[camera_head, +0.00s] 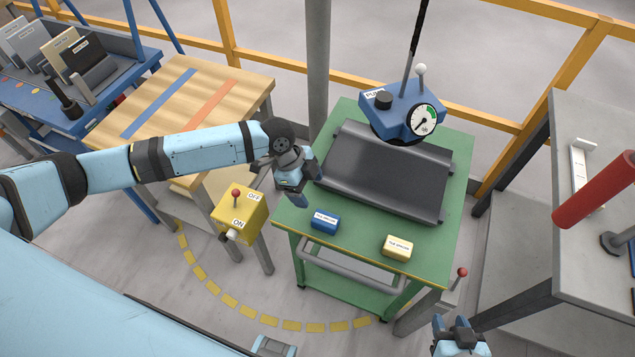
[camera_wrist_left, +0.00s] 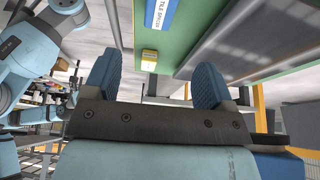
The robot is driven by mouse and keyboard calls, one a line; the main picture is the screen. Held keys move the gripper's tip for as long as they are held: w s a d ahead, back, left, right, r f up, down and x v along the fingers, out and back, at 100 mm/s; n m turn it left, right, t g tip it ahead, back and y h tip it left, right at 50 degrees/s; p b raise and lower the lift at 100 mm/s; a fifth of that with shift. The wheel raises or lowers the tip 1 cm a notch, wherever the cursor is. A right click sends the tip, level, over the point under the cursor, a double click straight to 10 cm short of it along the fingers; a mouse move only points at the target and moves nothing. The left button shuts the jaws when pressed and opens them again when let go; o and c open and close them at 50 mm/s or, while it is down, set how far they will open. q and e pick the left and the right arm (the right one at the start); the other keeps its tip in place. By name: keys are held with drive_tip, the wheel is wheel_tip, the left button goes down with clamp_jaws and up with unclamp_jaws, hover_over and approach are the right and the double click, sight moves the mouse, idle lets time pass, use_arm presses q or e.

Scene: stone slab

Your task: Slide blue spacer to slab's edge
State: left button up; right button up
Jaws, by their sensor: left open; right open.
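The blue spacer (camera_head: 325,222) lies on the green cart's front strip, in front of the dark grey slab (camera_head: 385,172) and apart from it. In the left wrist view the blue spacer (camera_wrist_left: 161,14) is at the top, cut off by the frame, and the slab (camera_wrist_left: 243,35) is to its right. My left gripper (camera_head: 304,188) is above the cart's left side, up and left of the blue spacer. Its open fingers (camera_wrist_left: 156,82) have nothing between them. My right gripper (camera_head: 458,336) is open at the bottom edge, away from the cart; nothing shows in it.
A yellow spacer (camera_head: 397,247) lies right of the blue one; it also shows in the left wrist view (camera_wrist_left: 149,60). A blue pump with a gauge (camera_head: 405,108) stands at the slab's far end. A yellow switch box (camera_head: 240,217) is left of the green cart (camera_head: 448,222).

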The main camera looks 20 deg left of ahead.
sight(325, 218)
use_arm(q)
drive_tip(key=p+x, duration=0.1)
drive_tip(key=x, duration=1.2)
drive_tip(key=shift+f, duration=0.3)
drive_tip(key=c, duration=1)
drive_tip(key=shift+w+b, duration=1.95)
drive_tip(key=shift+w, duration=0.95)
drive_tip(key=shift+w+d+r+b, duration=0.1)
drive_tip(key=shift+w+b, duration=0.3)
drive_tip(key=shift+w, duration=0.25)
drive_tip(key=o, duration=1)
